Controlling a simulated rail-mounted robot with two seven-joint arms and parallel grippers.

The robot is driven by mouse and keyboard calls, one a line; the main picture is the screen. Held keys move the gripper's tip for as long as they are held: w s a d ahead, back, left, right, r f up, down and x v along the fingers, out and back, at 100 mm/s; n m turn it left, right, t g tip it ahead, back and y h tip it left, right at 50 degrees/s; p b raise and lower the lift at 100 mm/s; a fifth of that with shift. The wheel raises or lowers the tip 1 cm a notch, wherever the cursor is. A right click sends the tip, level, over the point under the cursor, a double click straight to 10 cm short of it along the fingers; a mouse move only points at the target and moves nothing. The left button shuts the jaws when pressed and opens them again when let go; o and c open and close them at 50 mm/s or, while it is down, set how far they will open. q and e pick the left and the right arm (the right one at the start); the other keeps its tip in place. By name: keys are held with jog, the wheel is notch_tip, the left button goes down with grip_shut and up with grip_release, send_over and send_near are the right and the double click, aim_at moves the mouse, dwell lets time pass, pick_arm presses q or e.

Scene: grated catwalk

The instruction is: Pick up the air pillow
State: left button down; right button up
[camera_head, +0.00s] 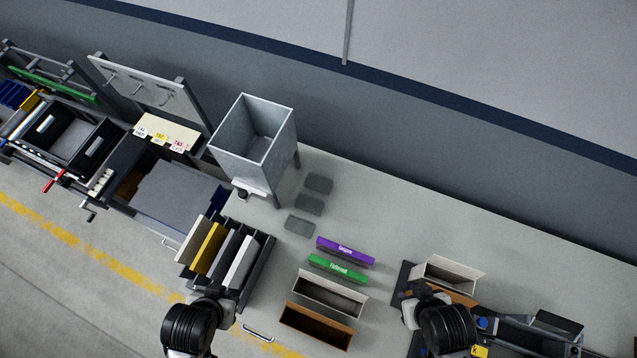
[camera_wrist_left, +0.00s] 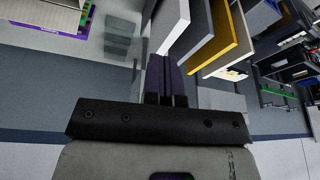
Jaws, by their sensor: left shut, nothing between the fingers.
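I cannot make out an air pillow for certain. Several flat grey pads (camera_head: 309,204) lie in a row on the light table, right of the metal bin, and may be the pillows; grey squares also show in the left wrist view (camera_wrist_left: 118,36). My left gripper (camera_head: 213,298) is at the front of the upright-panel rack; its fingers (camera_wrist_left: 165,78) are shut with nothing between them. My right gripper (camera_head: 428,292) is by the open box on the right; its fingertips are hidden.
The rack (camera_head: 262,268) holds upright yellow, white and grey panels. The metal bin (camera_head: 226,154) stands behind it. Purple (camera_head: 345,250) and green (camera_head: 338,269) labelled boxes and two open boxes (camera_head: 316,327) lie mid-table. The table's back right is clear.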

pick_arm(q)
jog(key=shift+d, duration=0.1)
dwell(0.3)
jog(key=shift+c, duration=1.3)
grip_release()
jog(key=shift+o, duration=0.2)
jog(key=shift+d, duration=0.1)
